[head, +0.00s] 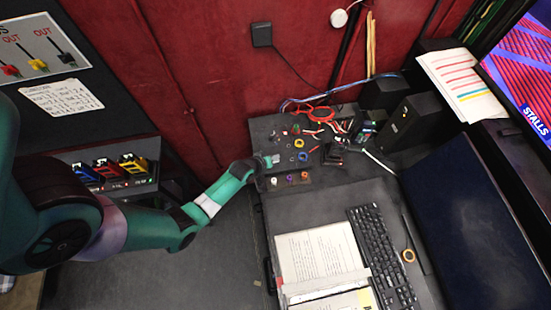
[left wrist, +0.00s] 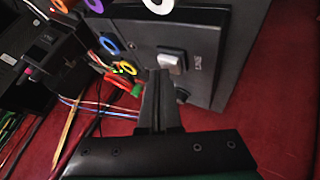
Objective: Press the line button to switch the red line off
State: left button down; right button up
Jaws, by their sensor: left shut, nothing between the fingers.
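A pale square button (left wrist: 172,60) sits on a dark panel (left wrist: 206,38) with a small text label beside it in the left wrist view. The label is hard to read. The button also shows small in the head view (head: 275,158). My left gripper (left wrist: 160,78) is shut and empty, its tips close beside the button. I cannot tell whether they touch it. In the head view my left gripper (head: 262,163) is at the left edge of the desk's dark panel. No lit red line can be made out. My right gripper is not in view.
Coloured rings and red cables (head: 322,114) lie behind and right of the button. A row of coloured knobs (head: 290,179) is just in front. Papers (head: 318,255), a keyboard (head: 382,260) and a black box (head: 408,122) take up the desk. A red wall (head: 210,60) stands behind.

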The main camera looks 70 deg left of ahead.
pick_arm(q)
jog(key=shift+f, duration=0.3)
dwell(0.4)
jog(key=shift+r+p, duration=0.75)
jog(key=shift+r, duration=0.15)
notch_tip(320, 180, up, 5)
jog(key=p, duration=0.5)
jog(key=shift+r, duration=0.1)
dwell(0.4)
